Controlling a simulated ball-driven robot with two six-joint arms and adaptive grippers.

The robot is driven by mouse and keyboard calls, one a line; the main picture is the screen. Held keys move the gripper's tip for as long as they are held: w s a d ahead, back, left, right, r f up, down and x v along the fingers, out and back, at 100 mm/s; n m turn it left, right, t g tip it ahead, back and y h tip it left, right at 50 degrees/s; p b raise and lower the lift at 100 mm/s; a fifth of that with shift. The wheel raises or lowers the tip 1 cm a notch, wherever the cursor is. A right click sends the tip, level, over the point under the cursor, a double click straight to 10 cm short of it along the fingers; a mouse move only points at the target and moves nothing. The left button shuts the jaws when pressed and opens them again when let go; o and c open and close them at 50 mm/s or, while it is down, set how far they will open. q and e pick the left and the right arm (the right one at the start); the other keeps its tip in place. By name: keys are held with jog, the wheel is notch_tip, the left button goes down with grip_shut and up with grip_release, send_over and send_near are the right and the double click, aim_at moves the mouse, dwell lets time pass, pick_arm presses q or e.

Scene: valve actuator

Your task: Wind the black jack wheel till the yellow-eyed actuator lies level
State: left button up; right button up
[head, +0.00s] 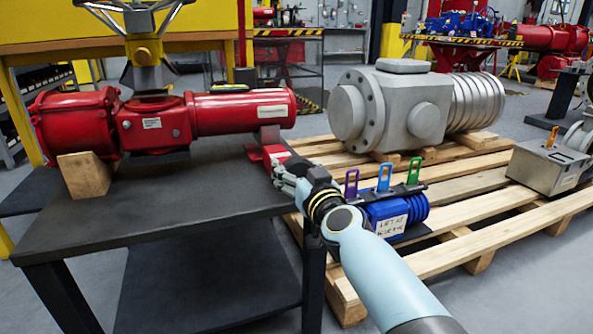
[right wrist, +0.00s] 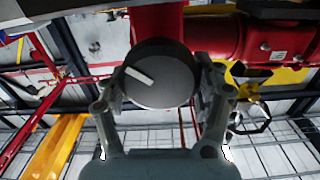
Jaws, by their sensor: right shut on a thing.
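The red actuator (head: 150,125) lies lengthwise on the dark table, its left end beside a wooden block (head: 84,174). A yellow piece (head: 145,52) rises from its middle under a chrome handwheel. Its right cylinder sits over a red jack (head: 268,153); it looks near level, but I cannot tell exactly. My right gripper (head: 284,172) is at the jack, at the table's right edge. In the right wrist view, its fingers are shut around the black jack wheel (right wrist: 160,78), which has a white mark at its upper left. The wheel is hidden in the head view. My left gripper is out of view.
A wooden pallet (head: 455,205) to the right carries a grey flanged machine (head: 410,110), a blue ribbed part (head: 385,212) with purple, blue and green tags close to my right arm, and a metal box (head: 548,165). The table's front (head: 150,230) is clear.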

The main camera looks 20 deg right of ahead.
jog(key=m, duration=0.3)
jog(key=shift+d, duration=0.1)
jog(key=m, duration=0.3)
jog(key=shift+d+f, duration=0.1)
jog(key=m, duration=0.6)
jog(key=shift+d+f+m, duration=0.1)
jog(key=shift+f+m, duration=0.05)
jog(key=shift+m, duration=0.15)
jog(key=m, duration=0.4)
jog(key=shift+f, duration=0.15)
jog(key=m, duration=0.4)
jog(key=shift+f+b, duration=0.1)
jog(key=shift+b, duration=0.2)
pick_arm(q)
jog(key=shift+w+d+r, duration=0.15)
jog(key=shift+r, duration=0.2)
pick_arm(e)
jog(key=shift+f+m, duration=0.1)
jog(key=shift+m, duration=1.8)
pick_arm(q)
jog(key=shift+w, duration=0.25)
pick_arm(e)
jog(key=o, duration=1.2)
